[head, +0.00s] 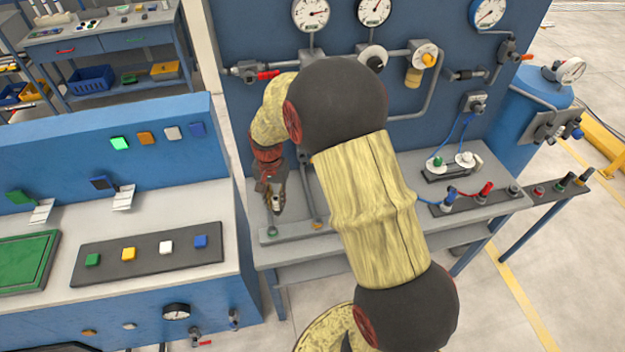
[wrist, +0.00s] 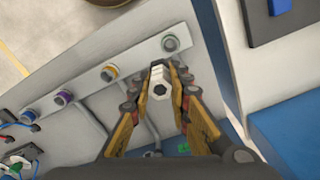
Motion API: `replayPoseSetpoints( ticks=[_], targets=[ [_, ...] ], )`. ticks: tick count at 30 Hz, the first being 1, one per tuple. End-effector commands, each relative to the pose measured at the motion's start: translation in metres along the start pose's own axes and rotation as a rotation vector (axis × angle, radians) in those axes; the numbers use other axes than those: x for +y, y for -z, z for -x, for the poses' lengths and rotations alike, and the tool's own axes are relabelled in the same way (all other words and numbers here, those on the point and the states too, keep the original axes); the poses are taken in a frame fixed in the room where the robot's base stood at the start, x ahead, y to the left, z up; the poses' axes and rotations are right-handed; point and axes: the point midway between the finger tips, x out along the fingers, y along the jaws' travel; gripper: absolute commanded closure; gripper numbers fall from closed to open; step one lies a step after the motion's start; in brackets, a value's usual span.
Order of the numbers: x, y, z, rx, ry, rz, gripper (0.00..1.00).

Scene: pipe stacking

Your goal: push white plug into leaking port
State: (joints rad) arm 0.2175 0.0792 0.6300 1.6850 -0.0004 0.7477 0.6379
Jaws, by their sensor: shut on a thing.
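My gripper (wrist: 162,80) is shut on a white plug (wrist: 160,92), a hex-ended piece with a dark hole, held between both fingers in the wrist view. In the head view my gripper (head: 275,205) points down over the left end of a grey port bar (head: 290,235); the plug is too small to make out there. The bar (wrist: 90,84) carries a grey port (wrist: 170,43), a yellow-ringed port (wrist: 109,73), a purple port (wrist: 65,97) and a blue port (wrist: 27,115). The plug appears apart from the grey port, the nearest one. No leak is visible.
My arm hides much of the bench in the head view. A blue panel (head: 235,35) with gauges and pipes rises behind. A blue-sided bench (head: 215,265) with coloured blocks stands left. Cables and connectors (head: 470,195) lie right.

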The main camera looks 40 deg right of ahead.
Motion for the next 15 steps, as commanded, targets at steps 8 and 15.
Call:
replayPoseSetpoints(
  ticks=[8, 15],
  targets=[
    [0.072, 0.030, 0.030, 0.000, 0.000, -0.592, 1.00],
    [0.113, 0.040, 0.041, -0.001, -0.001, -0.936, 1.00]
  ],
)
